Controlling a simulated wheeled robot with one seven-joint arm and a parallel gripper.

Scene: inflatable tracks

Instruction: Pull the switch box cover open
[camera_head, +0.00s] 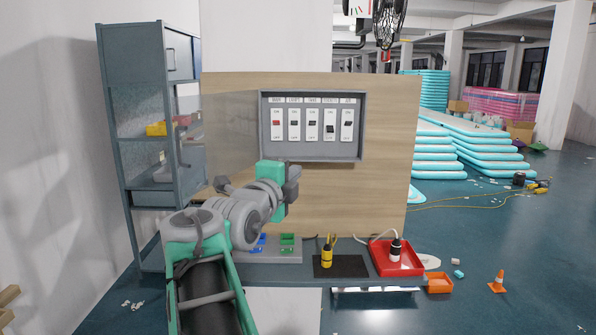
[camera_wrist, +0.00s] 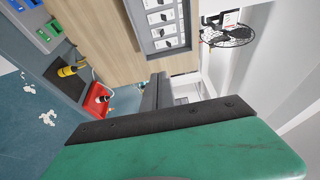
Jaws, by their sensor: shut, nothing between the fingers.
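The grey switch box (camera_head: 312,158) is mounted on a wooden board, with a row of several switches under labels facing me. Its see-through cover (camera_head: 232,130) appears swung out to the left of the box, so the switches look uncovered. My gripper (camera_head: 293,178) is below the box's lower left part, in front of the board, shut and empty. In the wrist view the switch box (camera_wrist: 187,25) shows sideways at the top, and my shut fingers (camera_wrist: 157,95) are apart from it. The cover is not clearly visible there.
A grey metal shelf (camera_head: 146,130) stands left of the wooden board (camera_head: 390,140).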

